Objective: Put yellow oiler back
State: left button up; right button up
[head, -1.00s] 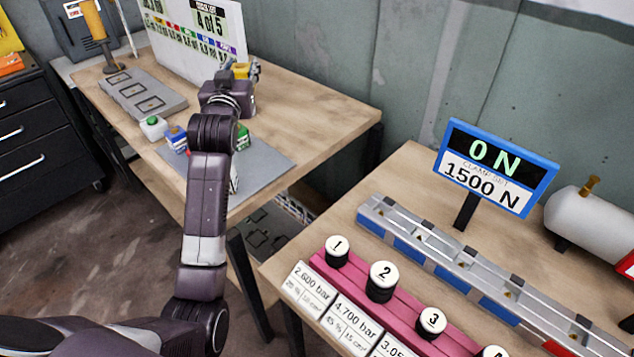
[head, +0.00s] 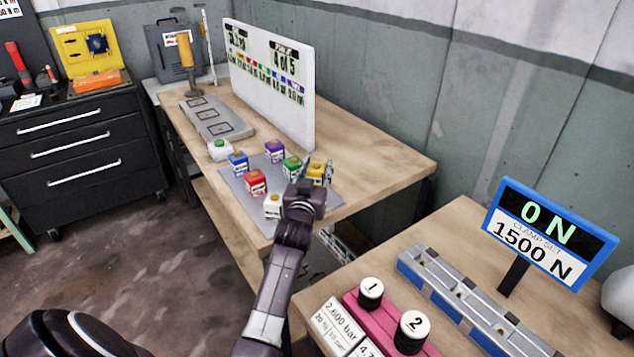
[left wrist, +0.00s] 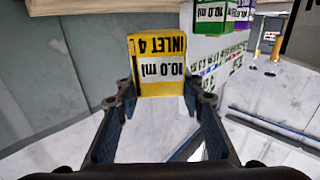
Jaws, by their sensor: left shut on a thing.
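The yellow oiler (head: 316,171) is a small yellow block with a white label, at the right corner of the grey mat (head: 240,197) in the head view. My left gripper (head: 311,184) is shut on it. In the left wrist view the yellow oiler (left wrist: 158,65) sits between the two fingers (left wrist: 160,95), its label reading upside down. I cannot tell whether its base touches the mat. My right gripper is not in view.
Green (head: 291,167), purple (head: 274,151), red (head: 255,182), blue (head: 238,163) and white (head: 272,206) oilers stand close by on the mat. A white board (head: 270,90) rises behind. A grey tray with outlined slots (head: 215,118) lies farther left. The table's right part is clear.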

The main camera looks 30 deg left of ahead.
aim_at(317, 182)
pick_arm(q)
jog(key=shift+f, duration=2.3)
jog(key=shift+f+b, duration=0.15)
jog(key=shift+b, duration=0.15)
jog(key=o, duration=1.2)
jog(key=shift+r, duration=0.25)
jog(key=v, duration=1.2)
jog(key=shift+f, duration=0.1)
